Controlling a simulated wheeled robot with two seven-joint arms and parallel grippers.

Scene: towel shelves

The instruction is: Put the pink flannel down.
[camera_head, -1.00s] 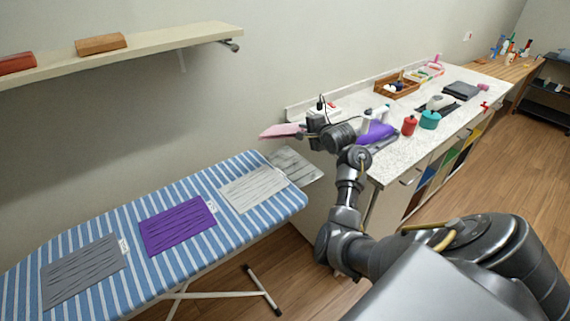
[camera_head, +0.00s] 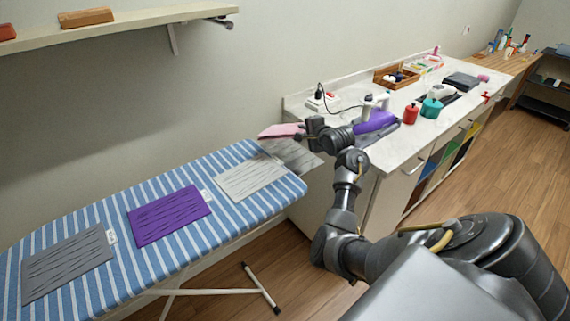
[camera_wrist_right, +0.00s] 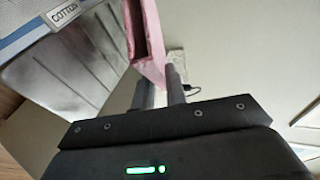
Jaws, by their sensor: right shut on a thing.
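The pink flannel (camera_head: 280,131) is folded and held in my right gripper (camera_head: 302,133), above the far right end of the ironing board. In the right wrist view the flannel (camera_wrist_right: 146,45) stands between the two fingers of the right gripper (camera_wrist_right: 160,88), which are shut on it. The flannel is clear of the board's cover (camera_head: 172,185). My left gripper is not in view.
A grey cloth (camera_head: 65,262), a purple cloth (camera_head: 168,215) and a pale cloth (camera_head: 248,177) lie on the striped board. A metal plate (camera_head: 300,157) is at its right end. The counter (camera_head: 400,137) holds a purple iron (camera_head: 374,122) and a red jar (camera_head: 411,113). A wall shelf (camera_head: 140,24) is at upper left.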

